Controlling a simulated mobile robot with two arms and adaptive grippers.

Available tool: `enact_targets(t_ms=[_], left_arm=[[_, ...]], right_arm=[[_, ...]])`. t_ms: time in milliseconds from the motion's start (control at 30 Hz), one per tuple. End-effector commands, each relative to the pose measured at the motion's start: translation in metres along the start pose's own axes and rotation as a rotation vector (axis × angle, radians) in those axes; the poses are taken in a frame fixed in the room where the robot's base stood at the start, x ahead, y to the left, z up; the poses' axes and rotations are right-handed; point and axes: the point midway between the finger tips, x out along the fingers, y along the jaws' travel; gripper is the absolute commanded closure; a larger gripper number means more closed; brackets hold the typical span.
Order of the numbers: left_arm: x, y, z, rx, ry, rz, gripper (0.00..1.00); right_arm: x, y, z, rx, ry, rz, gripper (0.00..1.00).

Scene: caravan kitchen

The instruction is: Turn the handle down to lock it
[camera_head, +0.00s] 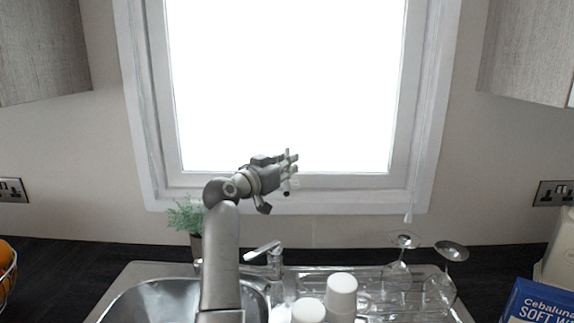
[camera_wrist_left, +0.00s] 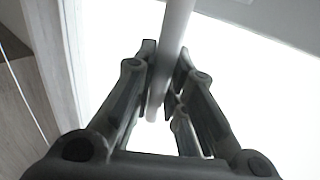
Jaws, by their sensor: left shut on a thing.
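The window handle (camera_wrist_left: 174,45) is a pale, slim bar. In the left wrist view it runs from the top edge down between my fingers. My left gripper (camera_wrist_left: 165,75) is shut on it, with one finger on each side. In the head view my left gripper (camera_head: 288,172) is at the lower part of the window (camera_head: 285,85), at the bottom frame. It hides most of the handle there, so I cannot tell its exact angle. My right gripper is not in view.
Below my left arm are a sink (camera_head: 150,300), a tap (camera_head: 265,250) and a small potted plant (camera_head: 187,215). White cups (camera_head: 341,290) and upturned wine glasses (camera_head: 397,275) stand on the drainer. A blue box (camera_head: 540,305) is at the right. Wall cabinets (camera_head: 40,50) flank the window.

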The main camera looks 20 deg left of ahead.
Motion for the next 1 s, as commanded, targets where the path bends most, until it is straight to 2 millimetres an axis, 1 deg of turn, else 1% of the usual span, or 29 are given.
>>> enact_targets(t_ms=[267,467,667,1000], left_arm=[[0.001,0.001,0.000,0.011,-0.007,0.000,1.00],[0.003,0.005,-0.002,0.067,-0.046,0.000,1.00],[0.010,0.014,-0.002,0.185,-0.128,0.001,1.00],[0.023,0.033,0.005,0.447,-0.311,0.001,1.00]], right_arm=[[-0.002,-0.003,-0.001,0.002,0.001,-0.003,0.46],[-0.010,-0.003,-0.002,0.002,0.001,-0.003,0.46],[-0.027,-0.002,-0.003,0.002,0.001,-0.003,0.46],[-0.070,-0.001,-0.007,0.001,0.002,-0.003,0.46]])
